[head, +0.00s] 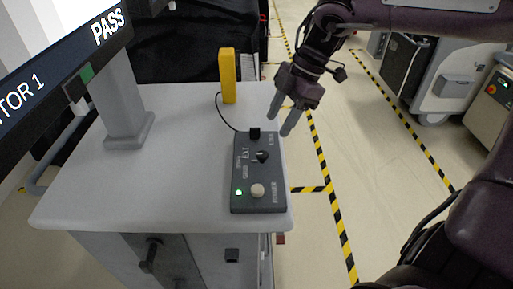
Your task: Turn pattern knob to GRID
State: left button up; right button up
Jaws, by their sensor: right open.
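A dark grey control box (259,201) lies on the light grey cart top (180,190), near its right edge. A black pattern knob (262,156) sits on its upper part, with small white lettering around it; I cannot read which mark it points to. A pale round knob (257,190) and a lit green light (239,192) are on its lower part. My right gripper (283,119) is open and empty, above and to the right of the box's far end, apart from the knob. My left gripper is not in view.
A monitor (60,70) showing "PASS" stands on a grey post (122,110) at the left. A yellow upright block (228,76) stands behind the box, with a black cable near it. Black-and-yellow striped floor lines and a wheeled machine (455,85) are at the right.

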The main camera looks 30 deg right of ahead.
aim_at(263, 153)
jog(key=x, duration=0.8)
jog(key=shift+s+a+p, duration=0.35)
jog(key=shift+s+p, duration=0.05)
jog(key=shift+c, duration=0.2)
jog(key=shift+r, duration=0.1)
jog(key=c, duration=0.9)
jog(key=shift+c, duration=0.2)
